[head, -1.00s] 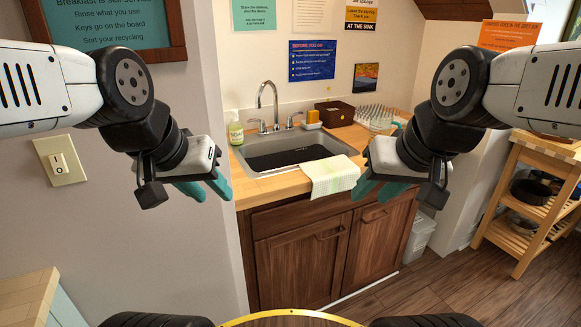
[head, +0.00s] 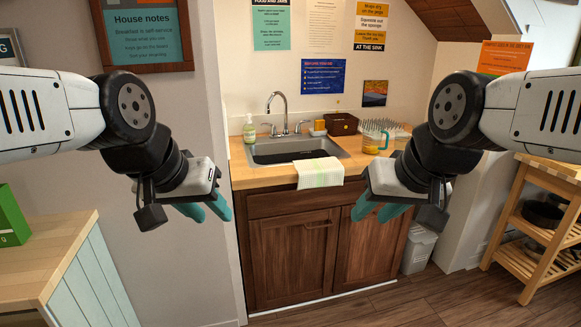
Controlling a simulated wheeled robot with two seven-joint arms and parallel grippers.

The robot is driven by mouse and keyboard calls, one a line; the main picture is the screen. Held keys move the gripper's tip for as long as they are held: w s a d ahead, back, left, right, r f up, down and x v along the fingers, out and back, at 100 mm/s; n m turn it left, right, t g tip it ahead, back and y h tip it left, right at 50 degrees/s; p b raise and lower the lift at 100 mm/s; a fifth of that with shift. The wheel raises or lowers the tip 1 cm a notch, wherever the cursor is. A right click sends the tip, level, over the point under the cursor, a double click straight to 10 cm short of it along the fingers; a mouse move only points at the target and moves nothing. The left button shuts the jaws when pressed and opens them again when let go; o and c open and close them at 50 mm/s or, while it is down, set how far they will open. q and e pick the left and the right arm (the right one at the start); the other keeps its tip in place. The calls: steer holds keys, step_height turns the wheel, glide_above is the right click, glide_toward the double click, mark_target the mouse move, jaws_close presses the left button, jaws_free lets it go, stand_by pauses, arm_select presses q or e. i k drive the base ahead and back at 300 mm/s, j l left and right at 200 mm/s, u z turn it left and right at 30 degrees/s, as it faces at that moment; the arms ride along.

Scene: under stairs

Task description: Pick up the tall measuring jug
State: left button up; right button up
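A clear jug (head: 376,141) with a teal handle stands on the right part of the wooden counter, in front of the peg rack. My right arm partly covers it, and I cannot tell for sure that it is the tall measuring jug. My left gripper (head: 206,209) is open and empty, in front of the wall left of the cabinet. My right gripper (head: 377,211) is open and empty, in front of the cabinet doors, nearer to me and lower in the picture than the jug.
The counter holds a sink (head: 297,150), a soap bottle (head: 249,129), a draped towel (head: 319,173), a dark box (head: 343,124) and a peg rack (head: 381,126). A wooden shelf cart (head: 541,246) stands right, a bin (head: 418,249) beside the cabinet. Another counter (head: 48,250) is at left.

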mark_target(373, 133)
steer(key=i+z, duration=0.2)
steer(key=i, duration=0.35)
steer(key=i+j+z, duration=0.2)
steer(key=i, duration=0.3)
steer(key=i+j+z, duration=0.15)
steer(key=i, duration=0.4)
steer(key=i+j+z, duration=0.2)
steer(key=i, duration=0.3)
